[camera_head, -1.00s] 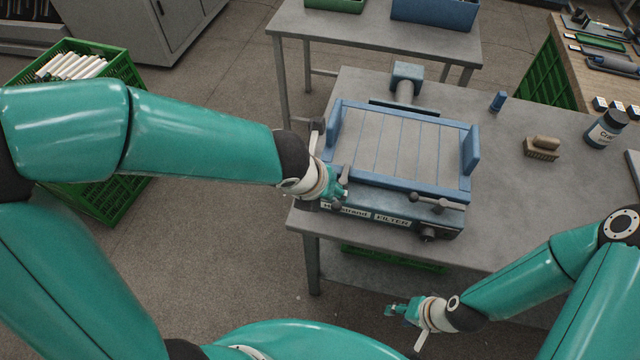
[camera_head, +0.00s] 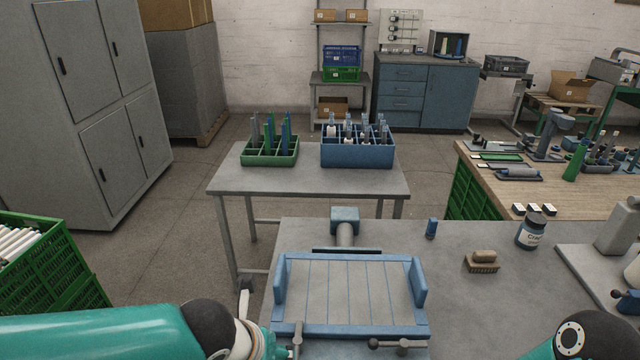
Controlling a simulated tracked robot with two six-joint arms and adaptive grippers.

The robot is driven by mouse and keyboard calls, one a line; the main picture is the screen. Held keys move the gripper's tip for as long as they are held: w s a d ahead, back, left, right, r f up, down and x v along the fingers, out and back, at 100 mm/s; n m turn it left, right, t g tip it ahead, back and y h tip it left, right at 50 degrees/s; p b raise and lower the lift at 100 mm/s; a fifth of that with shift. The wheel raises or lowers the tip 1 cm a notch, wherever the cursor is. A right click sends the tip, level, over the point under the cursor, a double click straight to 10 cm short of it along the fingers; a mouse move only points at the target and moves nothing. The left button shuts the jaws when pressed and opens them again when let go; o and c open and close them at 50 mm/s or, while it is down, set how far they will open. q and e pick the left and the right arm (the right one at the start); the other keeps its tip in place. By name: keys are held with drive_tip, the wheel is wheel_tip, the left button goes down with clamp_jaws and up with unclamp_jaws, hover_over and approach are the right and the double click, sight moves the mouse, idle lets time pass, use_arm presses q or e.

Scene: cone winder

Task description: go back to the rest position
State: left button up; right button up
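My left arm (camera_head: 100,332) comes in along the bottom left edge. Its gripper (camera_head: 282,347) is at the bottom edge, beside the front left corner of the blue-framed fixture (camera_head: 349,328); it is partly cut off, and its fingers are too hidden to read. Of my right arm, only a teal and black joint (camera_head: 585,338) shows at the bottom right; its gripper is out of view. The fixture's grey slatted bed looks empty.
The grey table (camera_head: 480,310) carries a brush (camera_head: 482,262), a dark labelled jar (camera_head: 532,231) and a small blue piece (camera_head: 431,228). Behind stands a table (camera_head: 310,184) with a green divided bin (camera_head: 270,158) and a blue one (camera_head: 358,155). A green crate (camera_head: 60,285) is at left.

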use_arm(q)
drive_tip(key=s+a+f+n+g, duration=0.2)
drive_tip(key=s+f+g, duration=0.1)
drive_tip(key=f, duration=0.5)
drive_tip(key=s+a+f+n+g, duration=0.1)
drive_tip(key=s+a+f+g, duration=0.1)
drive_tip(key=f, duration=0.6)
drive_tip(key=s+d+f+n+g+h, duration=0.1)
drive_tip(key=s+d+f+n, duration=0.1)
drive_tip(key=s+f+n, duration=0.6)
drive_tip(key=s+d+f+n+g+h, duration=0.15)
drive_tip(key=f+n, duration=0.35)
drive_tip(key=n, duration=0.7)
drive_tip(key=w+n+t, duration=0.1)
drive_tip(key=n, duration=0.3)
drive_tip(key=w+f+n+t, duration=0.1)
drive_tip(key=w+n, duration=0.1)
drive_tip(key=n, duration=0.3)
drive_tip(key=w+n+t, duration=0.1)
drive_tip(key=n, duration=0.4)
drive_tip(key=shift+w+a+f+t, duration=0.25)
